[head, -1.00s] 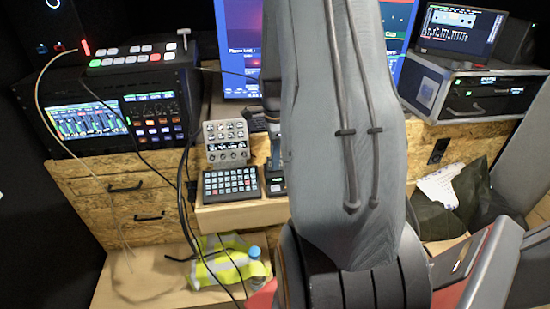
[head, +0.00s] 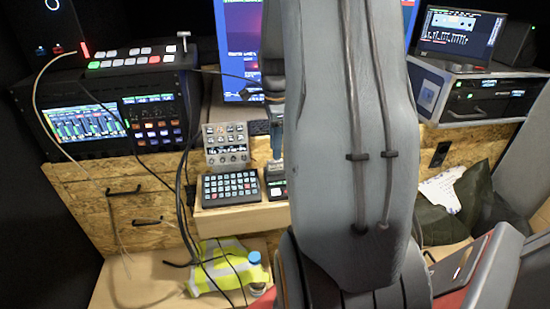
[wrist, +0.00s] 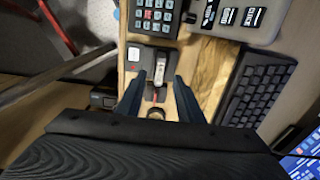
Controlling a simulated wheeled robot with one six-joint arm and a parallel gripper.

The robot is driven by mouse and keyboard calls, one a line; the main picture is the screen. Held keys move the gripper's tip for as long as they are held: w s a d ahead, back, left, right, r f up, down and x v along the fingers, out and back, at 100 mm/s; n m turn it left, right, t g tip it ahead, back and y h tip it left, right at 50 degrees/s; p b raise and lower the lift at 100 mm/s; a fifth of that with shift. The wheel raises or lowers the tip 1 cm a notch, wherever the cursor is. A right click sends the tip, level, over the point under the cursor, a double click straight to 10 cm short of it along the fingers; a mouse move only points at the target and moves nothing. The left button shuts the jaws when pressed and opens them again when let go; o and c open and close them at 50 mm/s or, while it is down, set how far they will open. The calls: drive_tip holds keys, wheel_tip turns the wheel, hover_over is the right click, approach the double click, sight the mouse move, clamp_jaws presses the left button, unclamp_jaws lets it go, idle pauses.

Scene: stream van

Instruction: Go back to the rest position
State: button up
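My gripper (wrist: 158,84) is open in the wrist view, its two dark blue fingers apart with a visible gap. Beyond the gap is a small black desk device (wrist: 155,58) with a pale lever-like part on top. Nothing is seen held. In the head view the gripper (head: 277,143) shows small, just above that black device (head: 276,186). My grey arm covers the middle of the head view and hides part of the desk. Whether the fingers touch the device cannot be told.
A button keypad (head: 230,186) and a knob panel (head: 226,146) stand left of the device. A keyboard (wrist: 258,88) lies to the right in the wrist view. A monitor (head: 238,50) stands behind. Cables hang at left.

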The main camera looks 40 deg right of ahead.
drive_tip(key=shift+r, duration=0.75)
drive_tip(key=shift+a+n, duration=0.3)
drive_tip(key=shift+a, duration=0.1)
drive_tip(key=s+a+n, duration=0.4)
drive_tip(key=a+n, duration=0.8)
drive_tip(key=a, duration=0.2)
drive_tip(key=s+a+f+n+t, duration=0.1)
drive_tip(key=s+a+n, duration=0.4)
drive_tip(key=a+n, duration=0.6)
drive_tip(key=a, duration=0.2)
drive_tip(key=shift+s+a+f+n, duration=0.2)
drive_tip(key=shift+a+f+n, duration=0.1)
drive_tip(key=shift+a+n, duration=0.1)
